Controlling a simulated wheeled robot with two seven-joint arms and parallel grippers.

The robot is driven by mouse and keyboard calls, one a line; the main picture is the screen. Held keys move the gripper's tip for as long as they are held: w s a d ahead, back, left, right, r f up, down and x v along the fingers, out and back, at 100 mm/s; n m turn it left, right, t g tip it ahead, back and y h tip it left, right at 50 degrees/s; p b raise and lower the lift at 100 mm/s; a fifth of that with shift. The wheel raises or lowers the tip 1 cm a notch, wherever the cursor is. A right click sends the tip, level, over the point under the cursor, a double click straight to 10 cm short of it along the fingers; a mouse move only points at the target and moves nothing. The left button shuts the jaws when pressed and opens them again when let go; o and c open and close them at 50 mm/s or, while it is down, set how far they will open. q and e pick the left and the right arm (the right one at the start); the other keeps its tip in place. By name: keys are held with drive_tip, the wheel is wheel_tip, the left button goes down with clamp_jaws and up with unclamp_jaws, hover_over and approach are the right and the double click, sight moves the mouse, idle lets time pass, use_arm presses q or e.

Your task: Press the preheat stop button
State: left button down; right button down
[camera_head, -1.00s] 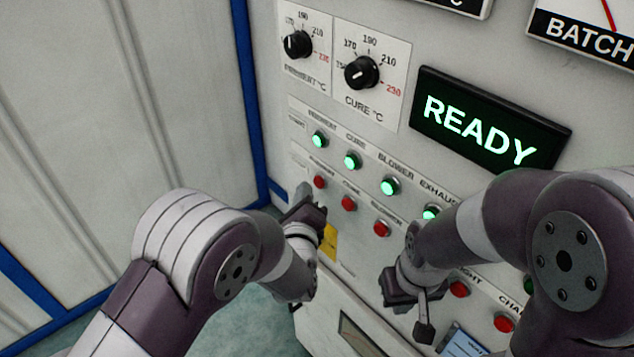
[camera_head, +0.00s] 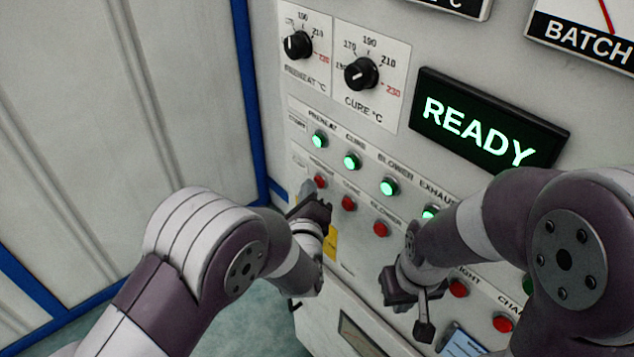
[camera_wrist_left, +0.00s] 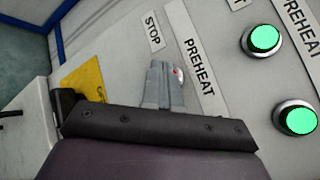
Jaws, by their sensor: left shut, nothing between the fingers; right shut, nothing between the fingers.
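The preheat stop button is the leftmost red button (camera_head: 320,181) in the lower row of the panel. In the left wrist view only a small part of this red button (camera_wrist_left: 180,76) shows, beside the fingertips and next to the STOP and PREHEAT labels; the rest is hidden. My left gripper (camera_head: 305,190) is shut and empty, its tips close to the button. I cannot tell whether they touch it. It also shows in the left wrist view (camera_wrist_left: 160,66). My right gripper (camera_head: 424,330) is shut and empty, low in front of the panel.
Green lit buttons (camera_head: 352,161) run in a row above the red ones. The cure stop button (camera_head: 348,203) is the close neighbour on the right. Two dials (camera_head: 361,73) and a READY display (camera_head: 480,120) sit higher. A yellow label (camera_head: 331,243) is below.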

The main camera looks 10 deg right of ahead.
use_arm(q)
drive_tip(key=shift+w+d, duration=0.15)
drive_tip(key=shift+d, duration=0.05)
drive_tip(key=shift+a, duration=0.1)
idle(0.4)
drive_tip(key=shift+s+a+p, duration=0.3)
drive_tip(key=shift+s+a, duration=0.25)
drive_tip(key=shift+a, duration=0.05)
drive_tip(key=shift+s+a+p, duration=0.3)
drive_tip(key=shift+s+a, duration=0.45)
drive_tip(key=shift+a, duration=0.25)
drive_tip(key=shift+s+a+p, duration=0.3)
drive_tip(key=shift+s+a, duration=0.4)
drive_tip(key=shift+a, duration=0.3)
